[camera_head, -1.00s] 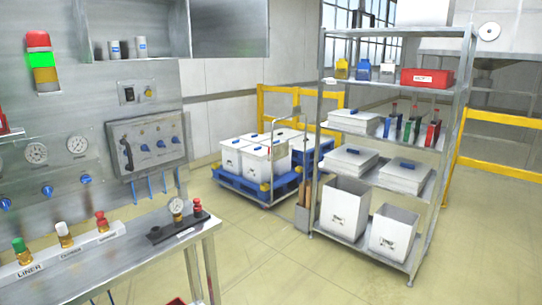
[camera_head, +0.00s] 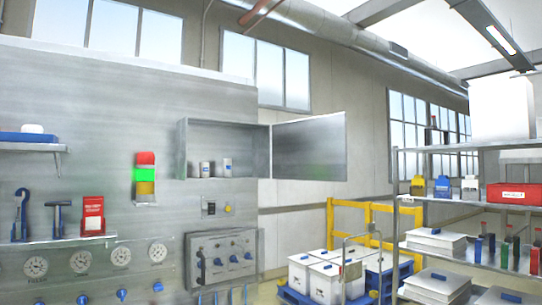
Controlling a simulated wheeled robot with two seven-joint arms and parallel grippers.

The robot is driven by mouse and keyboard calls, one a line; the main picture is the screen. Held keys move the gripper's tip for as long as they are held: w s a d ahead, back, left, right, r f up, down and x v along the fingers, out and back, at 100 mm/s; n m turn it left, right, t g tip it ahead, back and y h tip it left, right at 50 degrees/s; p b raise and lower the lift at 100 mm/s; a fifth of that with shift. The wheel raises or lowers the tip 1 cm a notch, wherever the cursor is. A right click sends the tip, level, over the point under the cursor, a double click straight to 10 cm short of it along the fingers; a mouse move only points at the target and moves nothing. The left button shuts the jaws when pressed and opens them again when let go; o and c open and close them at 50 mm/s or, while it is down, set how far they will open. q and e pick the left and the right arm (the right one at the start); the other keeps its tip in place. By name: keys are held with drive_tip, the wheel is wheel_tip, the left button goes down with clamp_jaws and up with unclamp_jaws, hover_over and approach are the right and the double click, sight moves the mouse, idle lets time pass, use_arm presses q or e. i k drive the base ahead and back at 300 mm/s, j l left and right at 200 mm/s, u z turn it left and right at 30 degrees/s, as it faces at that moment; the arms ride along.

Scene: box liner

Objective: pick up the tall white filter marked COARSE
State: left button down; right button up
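Small cylinders stand in an open wall cabinet (camera_head: 228,122). One whitish cylinder (camera_head: 204,168) is on the left and another pale cylinder with a bluish band (camera_head: 227,167) is on the right. Their markings are too small to read, so I cannot tell whether either says COARSE. The cabinet door (camera_head: 309,147) stands open to the right. Neither of my grippers shows in the head view.
A metal panel has gauges (camera_head: 81,261), a signal light lit green (camera_head: 145,176) and a tool shelf (camera_head: 60,241). White bins (camera_head: 318,280) stand by a yellow rail (camera_head: 376,213). A metal rack (camera_head: 463,200) holds boxes and lids at right.

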sight(227, 165)
drive_tip(key=i+l+u, duration=0.15)
drive_tip(key=l+u, duration=0.2)
drive_tip(key=i+l+u, duration=0.15)
drive_tip(key=l+u, duration=0.6)
drive_tip(key=i+l+u, duration=0.1)
drive_tip(key=l+u, duration=0.35)
drive_tip(key=l, duration=1.25)
drive_tip(key=k+l+u, duration=0.15)
drive_tip(key=l, duration=1.2)
drive_tip(key=i+l, duration=0.45)
drive_tip(key=i+j, duration=0.35)
drive_tip(key=i, duration=0.15)
drive_tip(key=i+j, duration=0.65)
drive_tip(key=i, duration=0.3)
drive_tip(key=j+u, duration=0.05)
